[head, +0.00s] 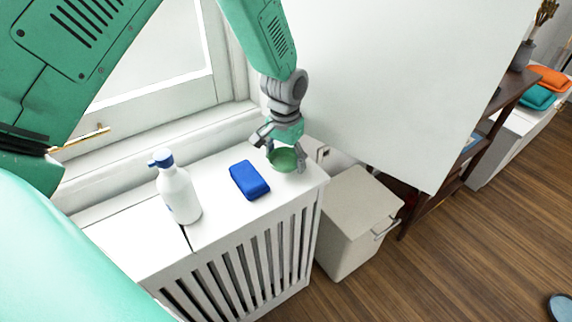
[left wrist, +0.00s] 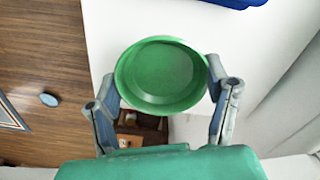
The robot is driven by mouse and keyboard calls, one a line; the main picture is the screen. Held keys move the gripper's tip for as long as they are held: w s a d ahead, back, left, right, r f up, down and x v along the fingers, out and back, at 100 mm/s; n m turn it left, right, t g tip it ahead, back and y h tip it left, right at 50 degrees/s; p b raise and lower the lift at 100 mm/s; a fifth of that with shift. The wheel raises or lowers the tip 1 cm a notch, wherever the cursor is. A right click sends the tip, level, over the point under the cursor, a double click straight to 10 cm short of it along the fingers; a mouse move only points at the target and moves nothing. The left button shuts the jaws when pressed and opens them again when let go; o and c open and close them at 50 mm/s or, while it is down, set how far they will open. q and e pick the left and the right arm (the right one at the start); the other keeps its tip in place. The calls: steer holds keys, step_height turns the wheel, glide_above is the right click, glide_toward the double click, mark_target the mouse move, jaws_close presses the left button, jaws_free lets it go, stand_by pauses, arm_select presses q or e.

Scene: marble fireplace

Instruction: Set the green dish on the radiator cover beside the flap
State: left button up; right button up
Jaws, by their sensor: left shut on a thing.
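The green dish (head: 286,161) is a round shallow bowl at the right end of the white radiator cover (head: 216,205). My left gripper (head: 282,148) is shut on the dish from above. In the left wrist view the dish (left wrist: 162,75) sits between the two fingers of the gripper (left wrist: 164,80), open side facing the camera. I cannot tell whether the dish touches the cover top or hangs just above it. A dark seam (head: 186,238) crosses the cover top near the bottle; I cannot tell for sure which part is the flap. My right gripper is not in view.
A blue folded cloth or pouch (head: 249,180) lies left of the dish. A white bottle with a blue top (head: 177,188) stands further left. A lidded beige bin (head: 357,215) stands on the floor to the right. The window (head: 160,70) is behind.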

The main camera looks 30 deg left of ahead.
mark_target(285, 162)
arm_select(q)
steer(key=shift+f, duration=0.95)
steer(key=shift+w+f, duration=0.2)
steer(key=shift+f, duration=0.05)
steer(key=shift+a, duration=0.1)
steer(key=o, duration=1.3)
steer(key=shift+c, duration=0.2)
step_height(285, 162, up, 12)
steer(key=p, duration=0.1)
steer(key=shift+p, duration=0.35)
